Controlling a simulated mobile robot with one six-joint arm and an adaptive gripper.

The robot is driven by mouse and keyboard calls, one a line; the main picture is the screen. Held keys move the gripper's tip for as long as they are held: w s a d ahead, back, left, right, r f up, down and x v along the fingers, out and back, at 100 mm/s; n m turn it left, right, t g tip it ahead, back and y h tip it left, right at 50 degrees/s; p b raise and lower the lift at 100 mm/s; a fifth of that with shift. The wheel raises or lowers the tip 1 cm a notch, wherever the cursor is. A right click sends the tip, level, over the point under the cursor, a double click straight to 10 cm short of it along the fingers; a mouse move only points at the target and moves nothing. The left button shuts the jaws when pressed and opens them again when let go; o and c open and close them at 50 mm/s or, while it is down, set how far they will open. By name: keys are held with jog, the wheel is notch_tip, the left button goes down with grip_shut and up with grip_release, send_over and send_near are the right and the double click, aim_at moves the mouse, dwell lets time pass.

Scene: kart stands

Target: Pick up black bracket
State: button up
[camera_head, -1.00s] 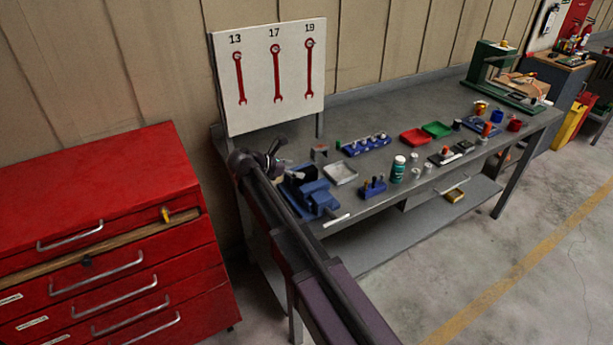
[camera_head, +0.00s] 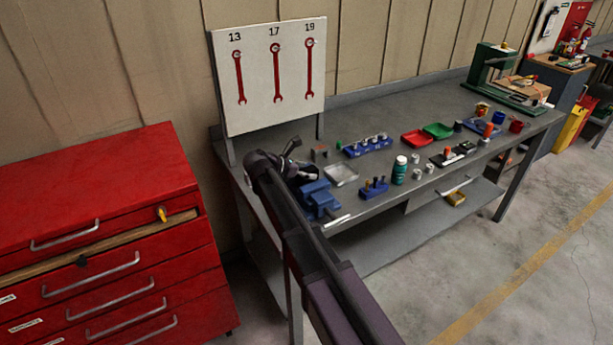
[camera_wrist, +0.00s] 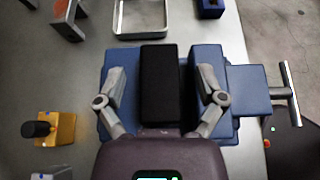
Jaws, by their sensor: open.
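The black bracket (camera_wrist: 160,85) shows in the wrist view as a dark upright rectangle over the middle of the blue vise (camera_wrist: 232,80). My gripper (camera_wrist: 162,74) is open, with one finger on each side of the bracket and a visible gap on both sides. I cannot tell how far down the fingers reach along it. In the head view, the vise (camera_head: 319,200) stands at the bench's left front, and my gripper (camera_head: 291,160) and arm largely hide the bracket.
A metal tray (camera_wrist: 117,18) lies just beyond the vise. A yellow block with a black knob (camera_wrist: 62,128) is at left. The vise handle (camera_wrist: 290,93) sticks out past the bench edge. A blue holder (camera_head: 374,191) and green bottle (camera_head: 399,170) stand right of the vise.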

aim_at(307, 169)
jog(key=shift+c, duration=0.2)
grip_shut()
jog(key=shift+r, duration=0.1)
notch_tip(307, 169, up, 10)
jog(key=p, duration=1)
dwell(0.8)
